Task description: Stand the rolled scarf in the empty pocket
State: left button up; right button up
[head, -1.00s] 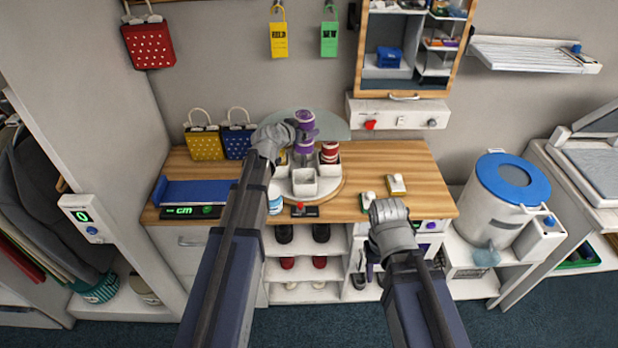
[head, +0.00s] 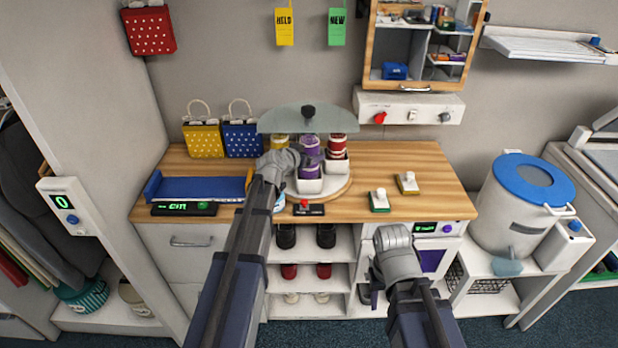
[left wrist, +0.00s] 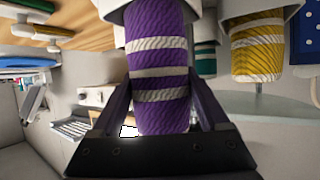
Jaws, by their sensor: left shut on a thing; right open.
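The rolled scarf (head: 309,172) is purple with white stripes and stands upright. My left gripper (head: 311,159) is shut around its middle. Its lower end is at the white front pocket (head: 310,187) of the round turntable (head: 341,187) and appears to be inside the rim. In the left wrist view the scarf (left wrist: 160,65) sits between the fingers, with its far end at a white pocket (left wrist: 113,10); the pocket floor is hidden. My right gripper (head: 393,245) is open and empty, low in front of the counter.
A red roll (head: 338,147) and a yellow roll (head: 280,142) stand in neighbouring pockets. A clear panel with a black knob (head: 308,111) is behind them. A small black box with a red button (head: 305,208) sits in front.

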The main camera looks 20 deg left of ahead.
pick_arm(q)
jog(key=shift+f, duration=0.5)
pick_arm(e)
jog(key=shift+f, duration=0.45)
pick_arm(q)
notch_tip(320, 180, down, 4)
jog(key=b, duration=0.4)
jog(key=shift+r, duration=0.15)
pick_arm(e)
notch_tip(320, 180, down, 4)
jog(key=shift+r, duration=0.15)
pick_arm(q)
jog(key=o, duration=1.3)
jog(key=shift+r, duration=0.1)
jog(key=p+v, duration=0.5)
jog(key=v, duration=0.7)
pick_arm(e)
notch_tip(320, 180, up, 5)
jog(key=shift+r, duration=0.1)
